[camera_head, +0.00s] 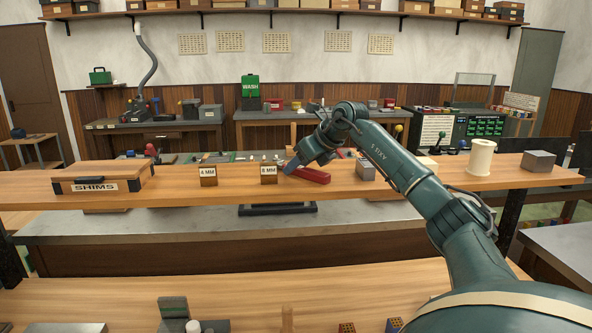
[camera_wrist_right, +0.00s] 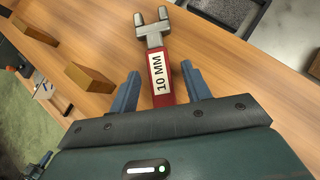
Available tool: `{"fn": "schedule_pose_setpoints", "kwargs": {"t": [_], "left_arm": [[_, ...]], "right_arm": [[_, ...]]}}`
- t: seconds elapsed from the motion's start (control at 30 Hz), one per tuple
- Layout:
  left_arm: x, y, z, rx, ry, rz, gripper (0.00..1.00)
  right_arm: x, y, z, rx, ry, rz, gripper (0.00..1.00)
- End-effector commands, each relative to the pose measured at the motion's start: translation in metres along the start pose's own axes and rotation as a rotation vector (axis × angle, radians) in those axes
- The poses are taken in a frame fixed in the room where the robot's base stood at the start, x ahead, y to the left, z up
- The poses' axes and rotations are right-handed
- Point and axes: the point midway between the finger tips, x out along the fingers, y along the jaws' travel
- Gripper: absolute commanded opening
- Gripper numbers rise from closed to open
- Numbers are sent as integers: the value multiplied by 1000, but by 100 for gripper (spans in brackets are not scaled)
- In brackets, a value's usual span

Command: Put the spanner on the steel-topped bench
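The spanner has a red handle with a white "10 MM" label (camera_wrist_right: 160,80) and a grey forked head, and lies on a wooden shelf in the right wrist view. Its red handle (camera_head: 314,175) also shows in the head view, on the shelf beside my gripper. My right gripper (camera_wrist_right: 160,88) is open, its two blue-grey fingers on either side of the handle with gaps visible; it shows in the head view too (camera_head: 291,166). The steel-topped bench (camera_head: 130,228) stands lower, below the wooden shelf.
A dark tray (camera_head: 277,209) sits on the bench.

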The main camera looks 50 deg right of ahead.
Motion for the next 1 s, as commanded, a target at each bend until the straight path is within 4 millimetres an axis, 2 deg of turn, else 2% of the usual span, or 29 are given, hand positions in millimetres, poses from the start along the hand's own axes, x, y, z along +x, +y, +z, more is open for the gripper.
{"fn": "schedule_pose_setpoints", "kwargs": {"t": [0.07,0.57,0.83,1.0], "left_arm": [[0,0,-1,0,1,1,0],[-1,1,-2,8,4,5,0],[-1,1,-2,9,5,6,0],[-2,1,-4,8,5,6,0]], "right_arm": [[0,0,0,0,0,0,41],[-1,0,0,0,-1,0,0],[-2,0,2,0,-3,0,0],[-10,0,11,0,-6,0,0]]}}
